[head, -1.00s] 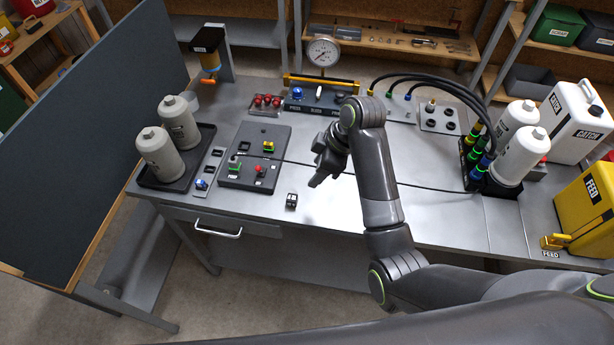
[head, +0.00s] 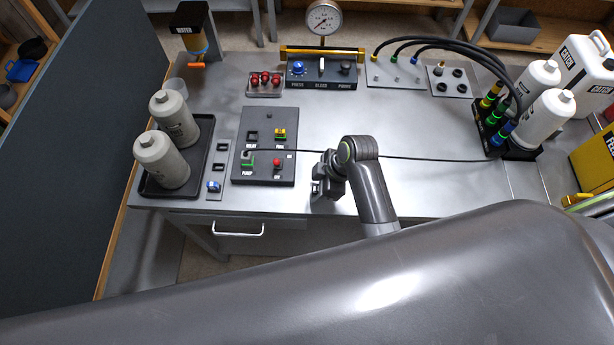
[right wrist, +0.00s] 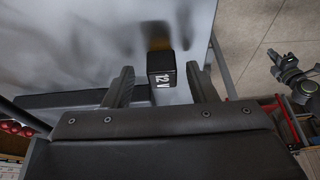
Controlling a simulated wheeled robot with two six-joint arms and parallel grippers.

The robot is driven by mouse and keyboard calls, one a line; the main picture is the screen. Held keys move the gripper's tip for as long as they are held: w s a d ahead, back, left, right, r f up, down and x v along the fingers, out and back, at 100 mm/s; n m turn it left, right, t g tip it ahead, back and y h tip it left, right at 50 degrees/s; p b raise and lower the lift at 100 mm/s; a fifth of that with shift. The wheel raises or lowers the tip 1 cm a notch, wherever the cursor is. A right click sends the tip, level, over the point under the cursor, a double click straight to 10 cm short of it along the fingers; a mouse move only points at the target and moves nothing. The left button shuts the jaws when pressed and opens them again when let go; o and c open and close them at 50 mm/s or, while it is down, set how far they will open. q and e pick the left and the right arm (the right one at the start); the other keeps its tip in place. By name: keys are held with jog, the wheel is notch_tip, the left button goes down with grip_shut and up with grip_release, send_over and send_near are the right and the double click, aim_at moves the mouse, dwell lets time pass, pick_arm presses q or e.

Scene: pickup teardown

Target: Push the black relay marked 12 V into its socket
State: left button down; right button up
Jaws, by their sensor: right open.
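The black relay (right wrist: 161,68) shows in the right wrist view with white "12 V" lettering, on the grey bench top. My right gripper (right wrist: 160,72) is open, with one finger on each side of the relay and a gap to each. In the head view my right gripper (head: 322,190) is near the bench's front edge, right of the dark panel (head: 265,172); the relay is hidden there. The panel has an empty square socket (head: 252,135) at its upper left; its label is too small to read surely.
A yellow-topped part (head: 280,133), a green-framed part (head: 247,161) and a red button (head: 277,163) stand on the panel. A black cable (head: 430,158) crosses the bench from it. A narrow socket strip (head: 216,170) and a bottle tray (head: 203,140) lie left.

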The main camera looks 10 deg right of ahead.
jog(key=shift+f, duration=0.3)
jog(key=shift+s+d, duration=0.1)
jog(key=shift+s, duration=0.15)
jog(key=shift+c, duration=1.6)
jog(key=shift+w, duration=0.1)
jog(key=c, duration=0.7)
jog(key=shift+o, duration=1.3)
grip_shut()
pick_arm(q)
jog(key=shift+a, duration=0.1)
pick_arm(e)
jog(key=shift+r, duration=0.2)
jog(key=shift+r, duration=0.85)
